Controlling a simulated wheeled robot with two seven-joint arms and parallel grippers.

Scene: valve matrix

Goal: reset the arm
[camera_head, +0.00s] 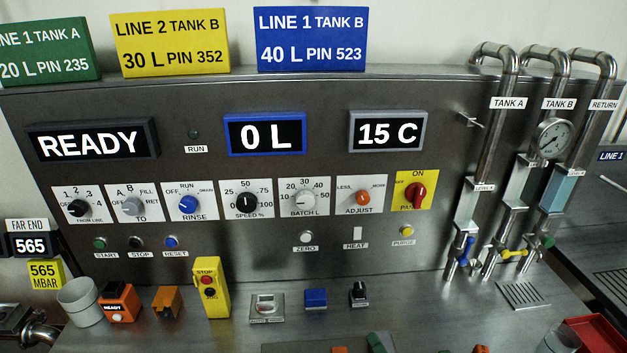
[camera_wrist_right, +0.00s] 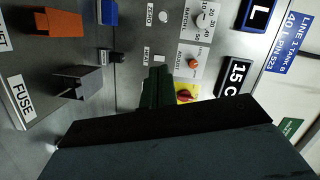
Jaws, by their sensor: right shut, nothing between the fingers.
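My right gripper (camera_wrist_right: 158,80) shows in the right wrist view as dark green fingers close together, with nothing between them. They point toward the steel control panel and cover part of the yellow plate with a red knob (camera_wrist_right: 185,97). In the head view a dark green shape (camera_head: 380,343) at the bottom edge may be this gripper, but too little shows to be sure. The right gripper seems apart from the panel. My left gripper is not in view.
The steel panel (camera_head: 330,255) carries displays, knobs and buttons. On the counter stand a yellow stop box (camera_head: 211,288), an orange box (camera_head: 119,302), a grey cup (camera_head: 78,301) and a blue block (camera_head: 315,298). Pipes with valves (camera_head: 500,130) rise at right.

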